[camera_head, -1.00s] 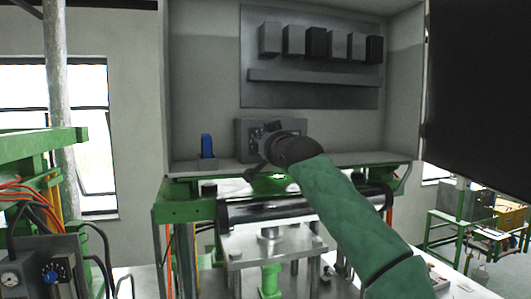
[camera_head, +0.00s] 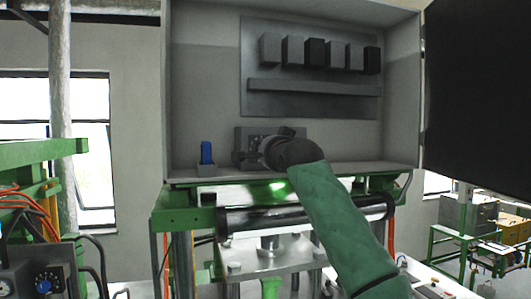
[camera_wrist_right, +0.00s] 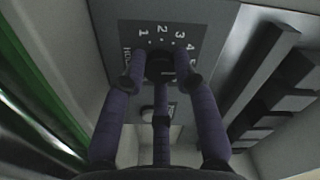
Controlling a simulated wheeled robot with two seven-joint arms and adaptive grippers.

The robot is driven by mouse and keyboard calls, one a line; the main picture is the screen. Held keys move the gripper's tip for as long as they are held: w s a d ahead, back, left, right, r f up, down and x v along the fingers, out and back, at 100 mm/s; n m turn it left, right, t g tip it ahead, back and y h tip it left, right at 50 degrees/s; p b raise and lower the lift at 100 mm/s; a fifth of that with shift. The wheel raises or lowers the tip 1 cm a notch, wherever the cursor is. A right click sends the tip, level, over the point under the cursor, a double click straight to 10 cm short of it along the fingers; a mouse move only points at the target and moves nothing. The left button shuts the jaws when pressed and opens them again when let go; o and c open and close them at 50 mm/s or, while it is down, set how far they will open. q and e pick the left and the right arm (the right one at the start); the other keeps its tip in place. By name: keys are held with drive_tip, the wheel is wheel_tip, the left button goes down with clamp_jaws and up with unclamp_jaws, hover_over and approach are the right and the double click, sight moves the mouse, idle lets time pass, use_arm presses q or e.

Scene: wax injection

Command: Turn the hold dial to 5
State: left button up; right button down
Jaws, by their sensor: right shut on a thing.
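The hold dial (camera_wrist_right: 160,66) is a dark round knob on a grey panel (camera_wrist_right: 187,32) with white numbers printed in an arc above it. In the right wrist view my right gripper (camera_wrist_right: 162,80) has its purple fingers closed around the knob. The fingers cover much of it, and I cannot tell which number it points to. In the head view the same gripper (camera_head: 250,155) is at the front of the small grey control box (camera_head: 253,131), inside the open cabinet, and hides most of its face. My left gripper is not in view.
A blue switch (camera_head: 206,152) stands left of the control box on the cabinet floor. A row of dark blocks (camera_head: 316,52) and a ledge are on the cabinet's back plate. A green press frame (camera_head: 185,208) with a dark cylinder lies below.

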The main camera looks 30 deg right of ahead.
drive_tip(key=shift+w+a+f, duration=0.15)
drive_tip(key=shift+w+f, duration=0.1)
drive_tip(key=shift+f, duration=0.15)
drive_tip(key=c, duration=1)
unclamp_jaws()
drive_tip(key=shift+r, duration=0.15)
drive_tip(key=shift+o, duration=0.2)
drive_tip(key=shift+s+r, duration=0.1)
drive_tip(key=shift+s, duration=0.15)
drive_tip(key=shift+s+a+r, duration=0.1)
drive_tip(key=shift+s, duration=0.55)
drive_tip(key=v, duration=1)
drive_tip(key=shift+s, duration=0.1)
